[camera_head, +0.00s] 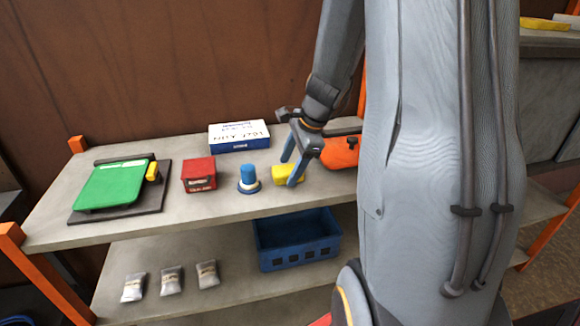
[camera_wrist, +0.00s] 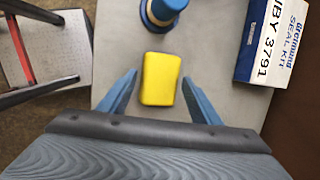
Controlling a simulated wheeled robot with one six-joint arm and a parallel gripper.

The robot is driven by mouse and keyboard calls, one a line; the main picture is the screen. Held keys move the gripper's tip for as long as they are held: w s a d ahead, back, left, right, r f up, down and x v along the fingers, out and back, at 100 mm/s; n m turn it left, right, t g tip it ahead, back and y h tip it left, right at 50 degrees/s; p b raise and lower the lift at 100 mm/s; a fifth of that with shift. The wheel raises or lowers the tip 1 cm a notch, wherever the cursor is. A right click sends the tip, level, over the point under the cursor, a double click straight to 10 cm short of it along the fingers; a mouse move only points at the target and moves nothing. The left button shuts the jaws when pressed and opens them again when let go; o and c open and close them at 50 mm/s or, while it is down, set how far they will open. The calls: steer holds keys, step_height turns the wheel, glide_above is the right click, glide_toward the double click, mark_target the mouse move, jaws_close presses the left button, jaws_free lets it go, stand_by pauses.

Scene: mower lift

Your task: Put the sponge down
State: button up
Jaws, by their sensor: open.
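The yellow sponge (camera_head: 286,174) lies on the upper shelf, just right of the blue cylinder with a pale ring. In the wrist view the sponge (camera_wrist: 161,79) shows as a yellow block with rounded corners. My gripper (camera_head: 292,172) is open over the sponge, its two blue fingers apart. In the wrist view the fingers (camera_wrist: 160,95) stand on either side of the sponge with a gap on each side. The sponge's right end is partly hidden by a finger in the head view.
The blue cylinder (camera_head: 248,177) stands close by, left of the sponge. A red box (camera_head: 198,174), a green device (camera_head: 114,185), a white and blue box (camera_head: 238,137) and an orange item (camera_head: 338,154) share the shelf (camera_head: 220,207). A blue crate (camera_head: 296,243) and several small bags sit below.

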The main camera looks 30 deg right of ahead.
steer(key=b+v, duration=0.2)
steer(key=v, duration=0.9)
steer(key=s+a+f+n+g+h, duration=0.1)
steer(key=s+a+f+n, duration=0.4)
steer(key=a+n, duration=0.3)
steer(key=s+a+f+n+g+h, duration=0.1)
steer(key=s+a+f+n, duration=0.5)
steer(key=a+n, duration=0.3)
steer(key=f+n, duration=0.1)
steer(key=n, duration=0.2)
steer(key=shift+a+n, duration=0.25)
steer(key=shift+n, duration=0.15)
steer(key=shift+w+d, duration=0.1)
